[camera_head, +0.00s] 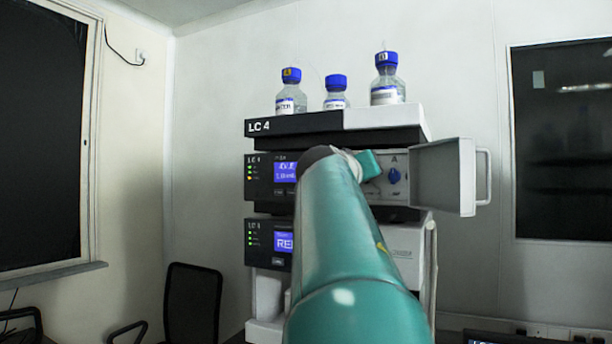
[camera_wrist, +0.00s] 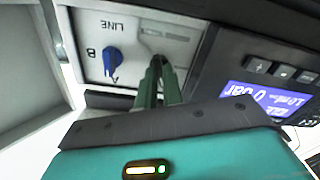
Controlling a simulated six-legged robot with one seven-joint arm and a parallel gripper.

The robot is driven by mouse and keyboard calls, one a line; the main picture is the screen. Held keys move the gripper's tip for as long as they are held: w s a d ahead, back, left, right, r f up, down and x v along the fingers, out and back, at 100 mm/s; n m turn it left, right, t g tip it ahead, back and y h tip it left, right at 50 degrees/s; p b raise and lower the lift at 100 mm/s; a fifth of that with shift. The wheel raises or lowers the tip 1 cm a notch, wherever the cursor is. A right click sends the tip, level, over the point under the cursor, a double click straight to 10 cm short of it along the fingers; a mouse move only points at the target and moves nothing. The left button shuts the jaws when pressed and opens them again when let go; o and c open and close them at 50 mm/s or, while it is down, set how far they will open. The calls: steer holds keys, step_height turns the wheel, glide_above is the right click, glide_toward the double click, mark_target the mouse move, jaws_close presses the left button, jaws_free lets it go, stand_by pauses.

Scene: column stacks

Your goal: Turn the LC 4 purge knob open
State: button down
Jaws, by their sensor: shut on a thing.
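The LC 4 stack (camera_head: 292,124) stands in the middle of the head view. Its pump module has an open front compartment with a blue selector knob (camera_head: 394,176). In the wrist view the same blue knob (camera_wrist: 112,64), marked A, B and LINE, is to the left of my fingers and apart from them. My gripper (camera_wrist: 158,62) reaches the panel beside it, its two green fingers close together and shut on the purge knob. The fingers hide nearly all of that knob, so its angle cannot be told. In the head view my arm hides the fingertips.
The open compartment door (camera_head: 440,178) sticks out to the right, with a handle. Blue-capped bottles (camera_head: 387,80) stand on top of the stack. The pump's lit display (camera_wrist: 262,100) is right of my fingers. A black chair (camera_head: 193,300) is at the lower left.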

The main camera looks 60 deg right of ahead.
steer(key=n, duration=1.2)
steer(key=shift+f, duration=0.25)
stand_by(0.4)
steer(key=c, duration=1.5)
jaws_free()
steer(key=shift+d, duration=0.1)
steer(key=shift+c, duration=0.2)
steer(key=shift+w, duration=0.1)
steer(key=s+a, duration=0.2)
steer(key=a, duration=1.1)
steer(key=shift+a, duration=0.4)
